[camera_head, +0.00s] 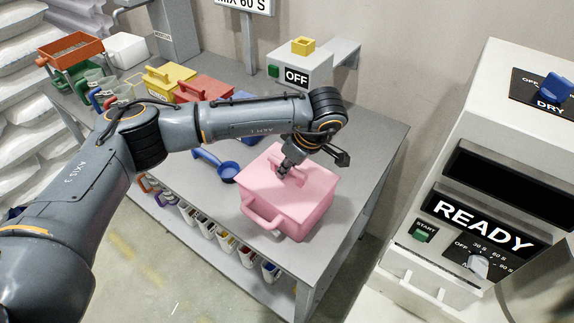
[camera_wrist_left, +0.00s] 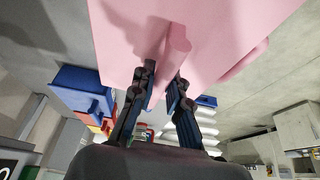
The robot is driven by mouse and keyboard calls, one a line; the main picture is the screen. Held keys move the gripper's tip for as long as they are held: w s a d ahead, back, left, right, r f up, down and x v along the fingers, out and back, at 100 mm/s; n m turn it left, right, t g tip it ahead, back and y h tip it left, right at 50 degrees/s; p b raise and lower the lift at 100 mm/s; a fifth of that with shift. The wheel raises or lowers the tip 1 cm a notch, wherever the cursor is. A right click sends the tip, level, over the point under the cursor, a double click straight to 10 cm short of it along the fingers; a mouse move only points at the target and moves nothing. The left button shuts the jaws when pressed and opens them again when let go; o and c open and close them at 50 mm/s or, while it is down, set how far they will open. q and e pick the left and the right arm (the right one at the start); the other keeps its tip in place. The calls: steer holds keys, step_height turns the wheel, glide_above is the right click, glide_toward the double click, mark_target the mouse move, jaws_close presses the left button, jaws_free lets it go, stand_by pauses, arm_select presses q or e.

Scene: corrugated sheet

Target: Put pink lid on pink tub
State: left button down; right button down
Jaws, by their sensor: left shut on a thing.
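The pink tub (camera_head: 290,222) stands near the front right corner of the grey bench, with a side handle facing the front left. The pink lid (camera_head: 315,185) lies over the tub's top and looks roughly lined up with it; I cannot tell whether it is fully seated. My left gripper (camera_head: 283,172) is above the lid, shut on its raised grip. In the left wrist view, the lid (camera_wrist_left: 230,30) fills the top and its grip sits between the fingers of my left gripper (camera_wrist_left: 165,74). My right gripper is not in view.
A blue scoop (camera_head: 226,171) lies left of the tub. Yellow (camera_head: 170,79) and red (camera_head: 205,90) tubs stand farther back, partly behind my left arm. A box marked OFF (camera_head: 300,72) stands at the back. A white machine reading READY (camera_head: 480,222) stands right of the bench.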

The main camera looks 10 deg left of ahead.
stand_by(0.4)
arm_select(q)
steer(key=c, duration=1.3)
jaws_free()
steer(key=shift+o, duration=0.2)
steer(key=v, duration=1.2)
steer(key=shift+s, duration=0.1)
